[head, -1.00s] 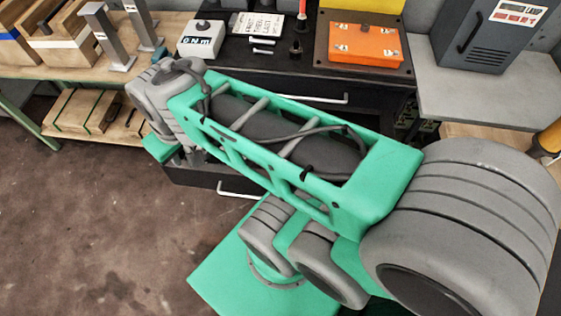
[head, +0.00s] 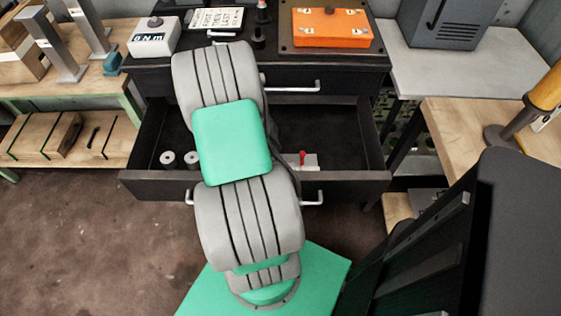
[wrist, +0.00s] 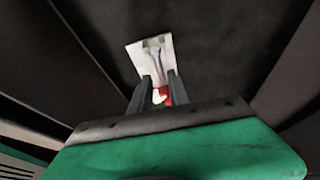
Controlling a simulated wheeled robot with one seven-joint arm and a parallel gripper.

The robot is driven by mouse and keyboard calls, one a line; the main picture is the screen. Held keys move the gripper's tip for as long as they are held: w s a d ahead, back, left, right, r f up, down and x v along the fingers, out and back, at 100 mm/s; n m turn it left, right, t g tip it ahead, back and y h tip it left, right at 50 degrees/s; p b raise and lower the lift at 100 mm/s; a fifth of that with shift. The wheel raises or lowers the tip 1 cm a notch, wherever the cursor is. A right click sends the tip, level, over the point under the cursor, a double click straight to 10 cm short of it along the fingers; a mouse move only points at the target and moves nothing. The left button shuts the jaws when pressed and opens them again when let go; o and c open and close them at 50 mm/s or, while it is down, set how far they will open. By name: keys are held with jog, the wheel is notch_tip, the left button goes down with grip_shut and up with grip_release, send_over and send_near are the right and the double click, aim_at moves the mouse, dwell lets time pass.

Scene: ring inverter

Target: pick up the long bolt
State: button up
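In the wrist view, a grey bolt-shaped piece (wrist: 154,52) with a wider head lies against a small white block or card (wrist: 138,57). I cannot tell for sure that it is the long bolt. My gripper (wrist: 160,77) has its two dark fingers apart, pointing at the white piece. A red part (wrist: 163,96) shows between the fingers, and I cannot tell if they touch it. In the head view my arm hides the gripper. A white block with a red part (head: 309,160) sits in the open drawer (head: 345,180). A pale bolt (head: 222,34) lies on the bench top, partly hidden.
Two grey cylinders (head: 168,159) stand at the left in the drawer. An orange case (head: 331,28) and a white torque box (head: 153,36) are on the bench top. A grey side table (head: 440,70) stands at the right.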

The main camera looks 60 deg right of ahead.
aim_at(284, 159)
jog(key=x, duration=0.4)
jog(key=shift+s+d+f, duration=0.1)
jog(key=shift+s, duration=0.1)
jog(key=shift+c, duration=0.2)
grip_shut()
